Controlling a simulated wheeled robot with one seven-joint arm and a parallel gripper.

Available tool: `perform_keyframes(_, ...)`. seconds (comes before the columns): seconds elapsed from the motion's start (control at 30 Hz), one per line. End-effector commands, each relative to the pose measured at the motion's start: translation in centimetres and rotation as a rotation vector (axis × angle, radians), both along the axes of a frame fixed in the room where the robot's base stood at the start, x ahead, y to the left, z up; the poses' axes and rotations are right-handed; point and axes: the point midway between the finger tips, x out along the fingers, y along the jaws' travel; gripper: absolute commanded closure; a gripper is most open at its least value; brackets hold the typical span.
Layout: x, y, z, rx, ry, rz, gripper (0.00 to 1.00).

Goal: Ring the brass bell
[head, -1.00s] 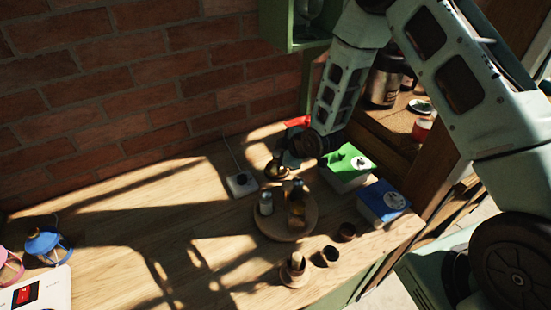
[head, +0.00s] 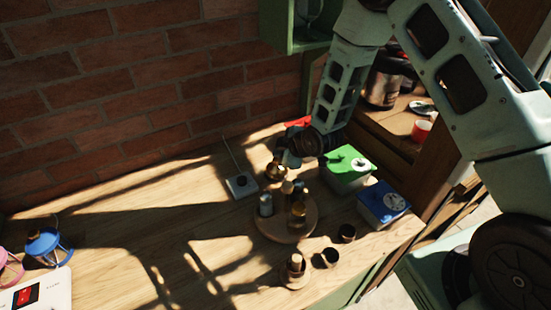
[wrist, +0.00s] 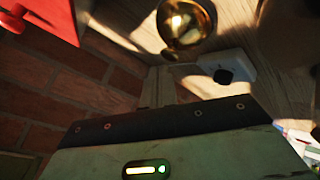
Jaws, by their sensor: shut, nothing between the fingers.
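My gripper (head: 290,158) is just above and to the right of the bell in the head view. It is shut and empty. Its fingertips are small and dark there, so I cannot tell whether they touch the bell.
The round tray (head: 270,231) holds several bottles or shakers. A green box (head: 347,180) and a blue box (head: 378,212) stand to the right. The brick wall (head: 140,90) is behind.

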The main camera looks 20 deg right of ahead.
Motion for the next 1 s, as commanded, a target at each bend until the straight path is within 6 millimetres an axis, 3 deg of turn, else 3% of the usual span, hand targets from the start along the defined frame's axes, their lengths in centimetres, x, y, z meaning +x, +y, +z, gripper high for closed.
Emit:
perform_keyframes(0.27, 0.0, 0.0, 0.9, 0.001, -0.001, 0.000, 1.00)
perform_keyframes(0.8, 0.0, 0.0, 5.9, 0.000, -0.001, 0.001, 1.00)
perform_keyframes(1.0, 0.0, 0.0, 6.0, 0.001, 0.000, 0.001, 1.00)
